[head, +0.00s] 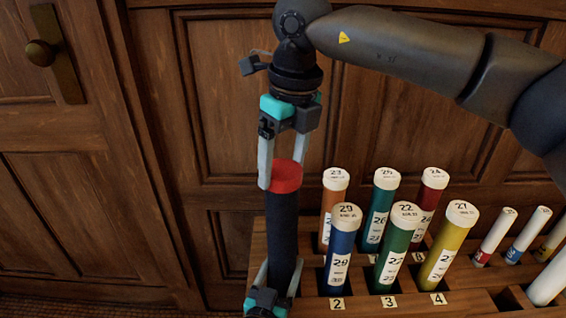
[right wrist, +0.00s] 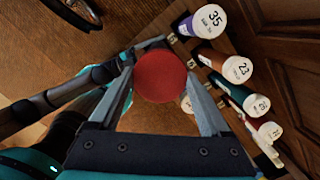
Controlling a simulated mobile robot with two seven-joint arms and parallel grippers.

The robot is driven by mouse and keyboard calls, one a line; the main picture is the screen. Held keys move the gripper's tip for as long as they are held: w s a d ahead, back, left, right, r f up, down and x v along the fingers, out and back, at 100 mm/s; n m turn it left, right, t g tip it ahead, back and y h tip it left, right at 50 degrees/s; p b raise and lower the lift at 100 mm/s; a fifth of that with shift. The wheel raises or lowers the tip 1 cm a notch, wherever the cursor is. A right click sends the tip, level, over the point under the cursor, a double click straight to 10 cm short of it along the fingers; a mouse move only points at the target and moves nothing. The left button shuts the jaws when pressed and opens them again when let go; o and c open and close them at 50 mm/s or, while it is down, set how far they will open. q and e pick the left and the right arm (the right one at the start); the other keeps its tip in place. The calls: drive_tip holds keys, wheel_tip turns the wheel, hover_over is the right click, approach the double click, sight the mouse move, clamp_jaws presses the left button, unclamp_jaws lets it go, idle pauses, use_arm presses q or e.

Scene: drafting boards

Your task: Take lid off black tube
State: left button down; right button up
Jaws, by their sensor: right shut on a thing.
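The black tube (head: 282,225) stands upright at the left front of the rack, its lower end hidden. Its red lid (head: 287,176) sits at its top, with no gap visible between them. My right gripper (head: 282,173) comes down from above and is shut on the lid, one finger on each side. In the right wrist view the round red lid (right wrist: 161,76) shows between the fingers. My left gripper (head: 278,275) is low in the head view, its fingers on both sides of the tube's lower part, seemingly closed on it.
A wooden rack (head: 470,303) right of the black tube holds several coloured tubes with white numbered lids, including a blue one (head: 340,253) close by. Thinner white tubes (head: 494,236) stand farther right. A panelled wooden wall (head: 240,110) and a door (head: 60,200) are behind.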

sight(280, 168)
drive_tip(key=shift+r, duration=2)
use_arm(q)
unclamp_jaws()
